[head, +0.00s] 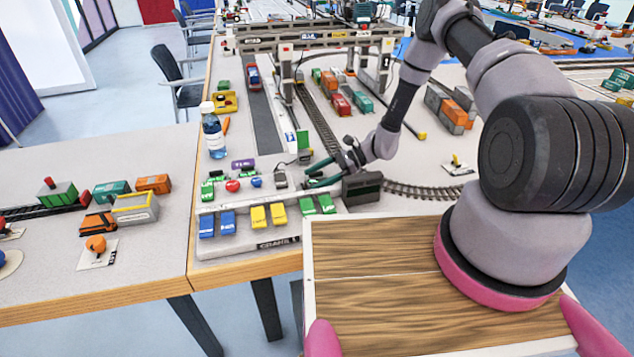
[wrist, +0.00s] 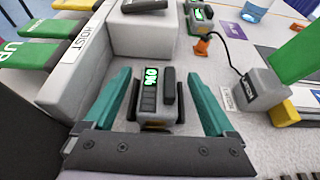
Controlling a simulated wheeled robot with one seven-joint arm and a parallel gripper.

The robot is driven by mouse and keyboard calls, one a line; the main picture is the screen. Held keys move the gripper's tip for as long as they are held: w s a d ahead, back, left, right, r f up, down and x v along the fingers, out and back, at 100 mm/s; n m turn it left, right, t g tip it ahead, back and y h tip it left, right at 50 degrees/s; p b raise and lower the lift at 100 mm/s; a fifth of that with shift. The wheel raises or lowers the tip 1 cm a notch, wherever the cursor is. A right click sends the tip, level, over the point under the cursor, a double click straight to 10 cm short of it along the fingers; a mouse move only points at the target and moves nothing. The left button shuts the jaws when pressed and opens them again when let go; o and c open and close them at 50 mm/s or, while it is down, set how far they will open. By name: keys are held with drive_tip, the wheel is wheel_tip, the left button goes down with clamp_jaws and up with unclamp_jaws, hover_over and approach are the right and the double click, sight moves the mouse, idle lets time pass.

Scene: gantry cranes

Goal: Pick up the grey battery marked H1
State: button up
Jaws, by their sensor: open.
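A grey battery (wrist: 155,105) with a dark top and a lit green display sits upright on the table in the wrist view. It also shows in the head view (head: 281,178), just left of my fingertips. I cannot read an H1 mark on it. My gripper (wrist: 158,80) is open, with one teal finger on each side of the battery in the wrist view and a visible gap to each. In the head view my gripper (head: 309,176) reaches in low from the right. Whether the fingers are level with the battery or above it is unclear.
A grey block (wrist: 145,30) stands close behind the battery, with another green-lit unit (wrist: 200,16) beyond. To the right is a small grey box (wrist: 262,92) with a cable and orange plug. The control panel with blue, yellow (head: 258,217) and green buttons lies in front.

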drive_tip(key=shift+x, duration=1.45)
drive_tip(key=shift+s, duration=0.1)
clamp_jaws()
